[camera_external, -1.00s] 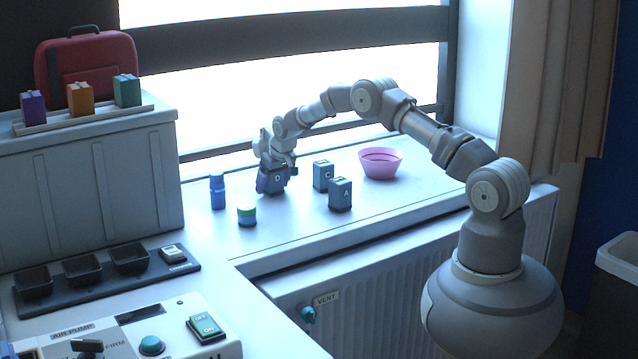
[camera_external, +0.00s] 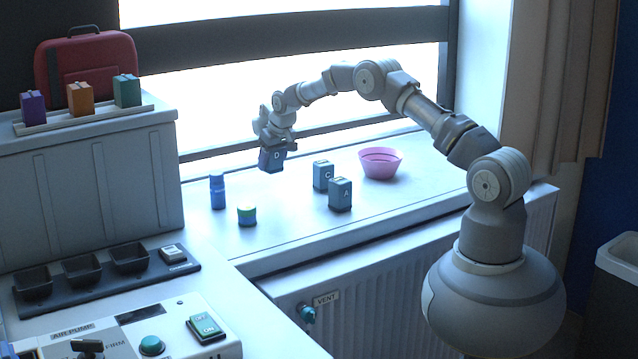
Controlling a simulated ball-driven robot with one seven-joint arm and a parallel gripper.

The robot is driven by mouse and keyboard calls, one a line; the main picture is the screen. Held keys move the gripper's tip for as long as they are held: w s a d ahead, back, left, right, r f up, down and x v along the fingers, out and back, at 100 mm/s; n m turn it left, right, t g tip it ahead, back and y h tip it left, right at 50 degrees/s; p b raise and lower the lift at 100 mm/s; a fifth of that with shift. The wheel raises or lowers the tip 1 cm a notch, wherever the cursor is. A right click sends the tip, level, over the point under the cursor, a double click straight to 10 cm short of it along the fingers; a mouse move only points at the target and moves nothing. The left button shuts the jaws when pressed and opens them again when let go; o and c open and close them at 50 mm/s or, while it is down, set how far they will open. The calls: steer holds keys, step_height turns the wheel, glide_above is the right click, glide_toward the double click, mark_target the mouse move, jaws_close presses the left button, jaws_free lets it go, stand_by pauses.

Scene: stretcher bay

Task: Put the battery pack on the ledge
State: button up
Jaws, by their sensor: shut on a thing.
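My gripper (camera_external: 275,143) is shut on a dark blue block marked D (camera_external: 272,161) and holds it upright above the window sill (camera_external: 400,205). Two similar dark blocks stand on the sill to the right, one marked C (camera_external: 323,176) and one marked A (camera_external: 340,194). No block is labelled as a battery pack. A pale strip (camera_external: 140,112) on the grey cabinet at upper left holds a purple block (camera_external: 32,106), an orange block (camera_external: 80,99) and a green block (camera_external: 127,91). The fingertips are small and partly hidden.
On the sill are a blue bottle (camera_external: 217,191), a blue-green jar (camera_external: 247,215) and a pink bowl (camera_external: 381,163). A red case (camera_external: 88,65) stands on the cabinet (camera_external: 80,190). A dark tray (camera_external: 105,275) with cups and a control panel (camera_external: 150,325) lie at lower left.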

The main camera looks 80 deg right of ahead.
steer(key=shift+r+p, duration=0.3)
steer(key=shift+r, duration=1.25)
steer(key=s+a+n+y+p, duration=0.1)
steer(key=a+n+y, duration=0.45)
steer(key=a, duration=2.85)
steer(key=s+a+n, duration=1.1)
steer(key=s+a, duration=1.1)
steer(key=a, duration=0.1)
steer(key=shift+y, duration=0.25)
steer(key=w+a+b, duration=0.1)
steer(key=w+a, duration=0.1)
steer(key=w, duration=0.3)
steer(key=w+a+f, duration=0.1)
steer(key=w+a, duration=0.1)
steer(key=w, duration=0.3)
steer(key=w+a+f+b, duration=0.1)
steer(key=w, duration=0.4)
steer(key=shift+a+f+b, duration=0.2)
steer(key=shift+a+b, duration=0.15)
steer(key=shift+a, duration=0.05)
steer(key=shift+f+b, duration=0.85)
steer(key=shift+f, duration=0.9)
steer(key=shift+f, duration=0.15)
steer(key=o, duration=1.4)
